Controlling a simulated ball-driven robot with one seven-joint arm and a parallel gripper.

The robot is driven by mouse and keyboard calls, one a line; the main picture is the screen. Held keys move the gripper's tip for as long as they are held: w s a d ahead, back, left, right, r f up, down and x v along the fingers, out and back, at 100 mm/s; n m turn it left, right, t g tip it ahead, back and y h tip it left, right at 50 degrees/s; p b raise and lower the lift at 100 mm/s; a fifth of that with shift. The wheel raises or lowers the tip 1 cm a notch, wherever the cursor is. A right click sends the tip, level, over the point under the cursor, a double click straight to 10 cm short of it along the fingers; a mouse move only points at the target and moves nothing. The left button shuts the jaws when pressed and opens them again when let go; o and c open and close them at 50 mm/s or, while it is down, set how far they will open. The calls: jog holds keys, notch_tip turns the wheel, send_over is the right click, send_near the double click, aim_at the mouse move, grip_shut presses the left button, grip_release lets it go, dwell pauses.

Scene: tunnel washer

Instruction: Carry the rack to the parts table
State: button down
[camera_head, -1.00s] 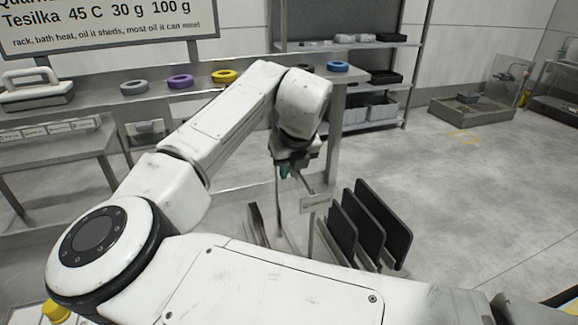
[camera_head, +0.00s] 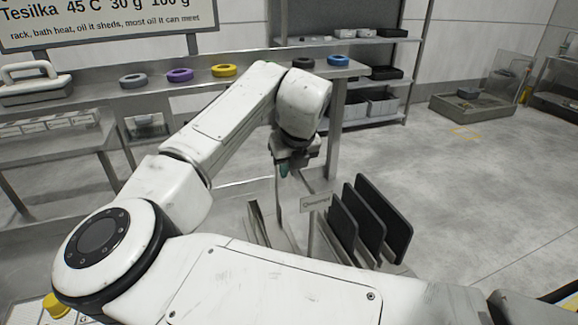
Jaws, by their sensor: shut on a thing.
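A rack with upright dark panels (camera_head: 384,214) and a small label plate (camera_head: 316,203) hangs or stands below my gripper, in the middle of the view. My gripper (camera_head: 287,168) points down and is shut at the rack's upper part, where a small teal piece shows between the fingers. The exact grip is small and partly hidden by the wrist. The rack's lower part is hidden behind my arm, so I cannot tell whether it touches the floor. A steel table (camera_head: 185,92) stands behind; I cannot tell if it is the parts table.
Grey, purple (camera_head: 180,76), yellow (camera_head: 223,71), black and blue rings (camera_head: 338,61) lie along the steel table. A handled box (camera_head: 35,82) sits at left. Shelves with bins (camera_head: 383,100) stand behind. A low tray (camera_head: 468,105) is at back right. The right floor is clear.

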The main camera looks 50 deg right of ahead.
jog(key=shift+f, duration=0.1)
jog(key=c, duration=1.1)
grip_release()
jog(key=shift+o, duration=0.2)
jog(key=shift+f, duration=0.2)
jog(key=b+v, duration=0.1)
jog(key=v, duration=1)
jog(key=shift+a, duration=0.1)
